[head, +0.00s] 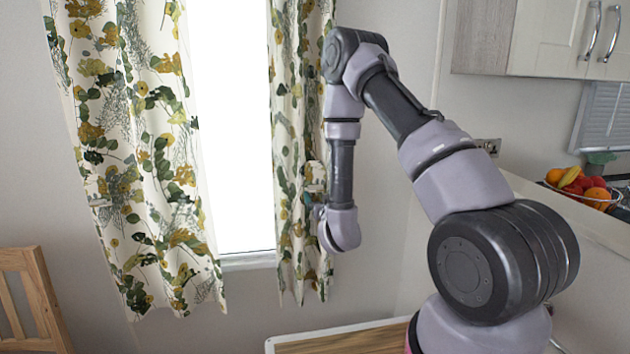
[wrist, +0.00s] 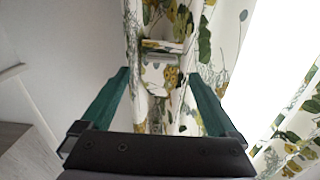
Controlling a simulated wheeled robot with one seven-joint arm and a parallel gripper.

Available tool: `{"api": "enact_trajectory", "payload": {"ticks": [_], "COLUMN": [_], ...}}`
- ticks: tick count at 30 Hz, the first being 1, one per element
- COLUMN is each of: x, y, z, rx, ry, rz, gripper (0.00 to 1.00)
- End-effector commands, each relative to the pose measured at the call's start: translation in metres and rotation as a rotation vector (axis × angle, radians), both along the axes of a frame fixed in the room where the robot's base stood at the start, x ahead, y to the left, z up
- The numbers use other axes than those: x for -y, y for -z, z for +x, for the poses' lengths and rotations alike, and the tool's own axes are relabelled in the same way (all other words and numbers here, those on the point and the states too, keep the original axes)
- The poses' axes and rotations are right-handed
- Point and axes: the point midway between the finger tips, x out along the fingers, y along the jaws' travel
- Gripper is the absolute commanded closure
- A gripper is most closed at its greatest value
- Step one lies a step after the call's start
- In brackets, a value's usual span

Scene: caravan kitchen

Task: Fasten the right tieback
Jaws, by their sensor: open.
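The right curtain (head: 287,120), white with green and mustard leaves, hangs at the right of the bright window. In the wrist view, its folds (wrist: 158,105) lie between the two green fingers of my gripper (wrist: 157,76). The gripper is open. A short patterned band with a pale grey piece below it, apparently the right tieback (wrist: 162,46), crosses the curtain just beyond the fingertips; whether its ends are joined cannot be told. In the head view, my gripper (head: 317,208) is beside the curtain's right edge, largely hidden by my wrist.
A wooden chair (head: 30,295) stands lower left, a wood-topped surface (head: 340,340) below. Wall cabinets (head: 560,35) and a fruit bowl (head: 585,190) are at the right.

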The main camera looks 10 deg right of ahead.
Motion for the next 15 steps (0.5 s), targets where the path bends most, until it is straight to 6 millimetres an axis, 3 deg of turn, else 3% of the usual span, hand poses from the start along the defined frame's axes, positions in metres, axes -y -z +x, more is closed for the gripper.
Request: {"api": "enact_trajectory", "payload": {"ticks": [5,15], "x": [-0.003,-0.003], "y": [0.004,0.003], "z": [0.008,0.07], "rx": [0.009,0.009], "ry": [-0.01,-0.01], "rz": [-0.011,-0.01], "gripper": [0.05,0.05]}}
